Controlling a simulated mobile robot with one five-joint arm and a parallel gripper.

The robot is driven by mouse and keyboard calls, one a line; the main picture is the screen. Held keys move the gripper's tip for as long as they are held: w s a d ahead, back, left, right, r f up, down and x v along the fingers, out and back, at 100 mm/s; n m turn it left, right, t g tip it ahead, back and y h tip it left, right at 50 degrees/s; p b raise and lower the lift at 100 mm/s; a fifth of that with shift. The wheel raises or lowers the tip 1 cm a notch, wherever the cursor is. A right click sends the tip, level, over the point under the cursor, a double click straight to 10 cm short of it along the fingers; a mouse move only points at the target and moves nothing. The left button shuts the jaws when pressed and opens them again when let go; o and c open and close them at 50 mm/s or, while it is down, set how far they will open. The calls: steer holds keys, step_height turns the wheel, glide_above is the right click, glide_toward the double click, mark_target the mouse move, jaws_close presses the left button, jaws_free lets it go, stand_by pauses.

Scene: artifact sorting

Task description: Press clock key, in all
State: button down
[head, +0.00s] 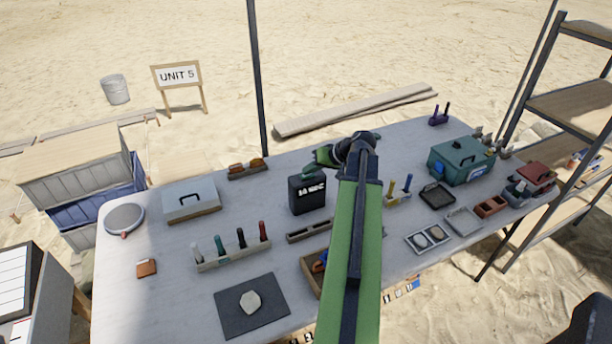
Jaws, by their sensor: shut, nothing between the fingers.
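A black box-shaped clock (308,195) with white characters on its front stands upright near the middle of the table (180,300). The characters are too small to read surely. My green and black gripper (308,169) is shut and empty. It reaches left from the dark wrist and its tip shows just above the clock's top edge. I cannot tell whether it touches the clock. No key can be made out on the clock; the gripper partly covers its top.
My green arm hides the table's middle right of the clock. A rack of several coloured markers (232,252) stands at front left, a grey lidded box (191,203) behind it. A teal box (461,160) stands at right. A dark mat (268,322) bears a pale stone (250,301).

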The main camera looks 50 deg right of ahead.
mark_target(310, 176)
steer(key=shift+r+p, duration=0.7)
steer(key=shift+r, duration=0.05)
step_height(310, 176, up, 5)
steer(key=p, duration=0.5)
steer(key=shift+r, duration=0.1)
stand_by(0.3)
